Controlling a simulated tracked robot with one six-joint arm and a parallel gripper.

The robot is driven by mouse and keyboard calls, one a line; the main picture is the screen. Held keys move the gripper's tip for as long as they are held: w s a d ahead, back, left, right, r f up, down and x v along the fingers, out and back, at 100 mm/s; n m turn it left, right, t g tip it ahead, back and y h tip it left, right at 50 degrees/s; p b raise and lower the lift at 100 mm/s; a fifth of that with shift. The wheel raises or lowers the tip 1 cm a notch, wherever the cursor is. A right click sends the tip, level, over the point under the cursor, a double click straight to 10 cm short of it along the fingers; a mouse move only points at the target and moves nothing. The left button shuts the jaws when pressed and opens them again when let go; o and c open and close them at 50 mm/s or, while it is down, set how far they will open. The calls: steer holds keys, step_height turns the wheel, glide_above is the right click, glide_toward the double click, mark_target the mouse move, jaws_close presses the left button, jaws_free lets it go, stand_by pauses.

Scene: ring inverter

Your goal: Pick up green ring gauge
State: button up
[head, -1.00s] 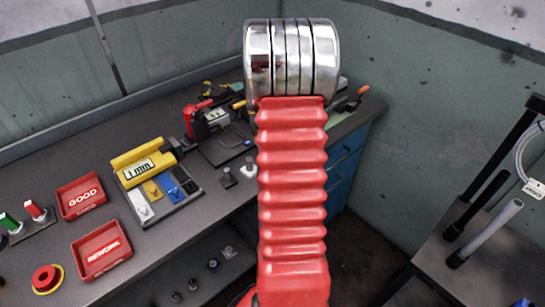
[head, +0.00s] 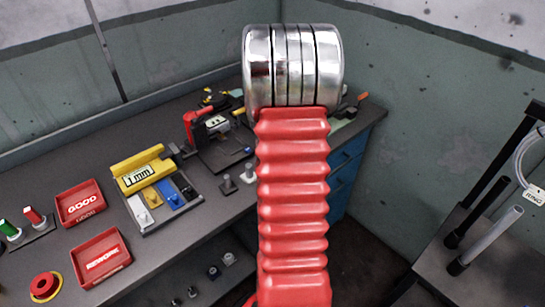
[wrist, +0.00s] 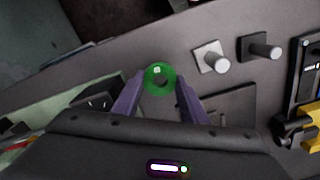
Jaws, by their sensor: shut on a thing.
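The green ring gauge (wrist: 160,66) shows in the wrist view between the tips of my gripper (wrist: 160,84). The two purple fingers are shut on the ring, one on each side. Its hole faces the camera, with a small pale spot near its top. I cannot tell how high the ring is above the bench. In the head view my red and chrome arm hides the gripper and the ring.
The bench also holds a yellow-topped gauge tray (head: 147,172), the GOOD bin (head: 80,204), the REWORK bin (head: 101,257) and a red-handled tool (head: 204,124).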

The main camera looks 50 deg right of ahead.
step_height(320, 180, up, 7)
stand_by(0.3)
steer(key=shift+f, duration=0.1)
stand_by(0.4)
